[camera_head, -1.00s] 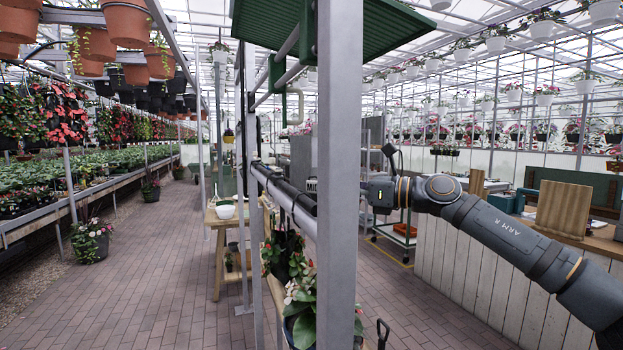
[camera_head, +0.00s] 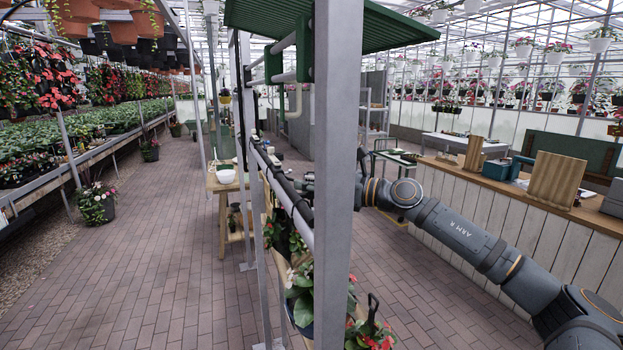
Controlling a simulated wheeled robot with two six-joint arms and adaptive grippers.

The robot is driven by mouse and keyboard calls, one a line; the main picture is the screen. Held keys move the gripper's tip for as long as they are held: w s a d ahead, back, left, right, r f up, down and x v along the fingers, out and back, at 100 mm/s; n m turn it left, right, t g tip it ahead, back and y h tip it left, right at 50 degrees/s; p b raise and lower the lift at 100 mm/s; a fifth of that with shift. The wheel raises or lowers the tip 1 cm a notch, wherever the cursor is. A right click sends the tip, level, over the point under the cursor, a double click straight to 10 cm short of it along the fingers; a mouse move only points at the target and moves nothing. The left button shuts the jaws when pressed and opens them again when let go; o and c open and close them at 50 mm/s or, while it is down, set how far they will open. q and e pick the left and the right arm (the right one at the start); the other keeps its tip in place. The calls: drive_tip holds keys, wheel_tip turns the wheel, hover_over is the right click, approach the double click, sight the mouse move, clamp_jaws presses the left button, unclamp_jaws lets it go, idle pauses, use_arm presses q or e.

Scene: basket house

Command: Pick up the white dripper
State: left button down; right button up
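I cannot make out a white dripper for sure. A small white bowl-like vessel (camera_head: 226,176) sits on the wooden table (camera_head: 240,185) left of the metal post; at this size I cannot tell whether it is the dripper. My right arm reaches in from the lower right and passes behind the post. My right gripper (camera_head: 304,188) is mostly hidden by the post, with only dark parts showing at its left edge near the rail. Its fingers cannot be made out. My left gripper is not in view.
The grey metal post (camera_head: 337,200) stands close in front, with a green slatted panel (camera_head: 400,25) on top. Potted plants (camera_head: 302,295) hang below the rail. A wood-clad counter (camera_head: 520,225) is at right, plant benches at left.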

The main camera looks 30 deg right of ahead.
drive_tip(key=shift+c, duration=0.2)
clamp_jaws()
drive_tip(key=shift+r, duration=0.1)
wheel_tip(320, 180, up, 9)
drive_tip(key=p, duration=0.4)
drive_tip(key=shift+r, duration=0.4)
